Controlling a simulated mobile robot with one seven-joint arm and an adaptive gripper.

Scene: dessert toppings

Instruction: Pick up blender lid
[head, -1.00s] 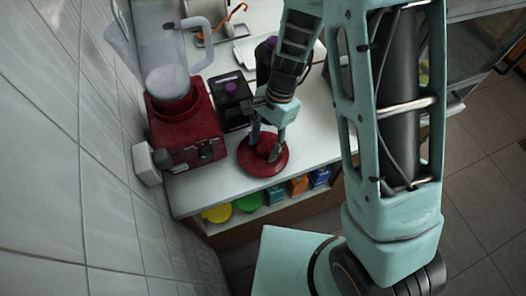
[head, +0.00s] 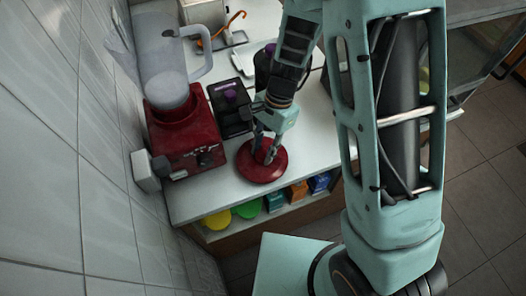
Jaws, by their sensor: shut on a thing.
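The blender lid is a round, dark red disc (head: 262,168) with a raised knob in its middle. It is at the front edge of the white counter in the head view. My gripper (head: 264,152) points down over the lid, shut on its knob. The knob is partly hidden by the fingers. I cannot tell whether the lid touches the counter. The blender (head: 187,140) stands to the left, with a red base and a clear jug (head: 168,65) on top.
A second dark container is behind my arm. Colored boxes and tubs (head: 275,201) sit on the shelf below the counter (head: 190,203). A tiled wall (head: 55,150) is on the left.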

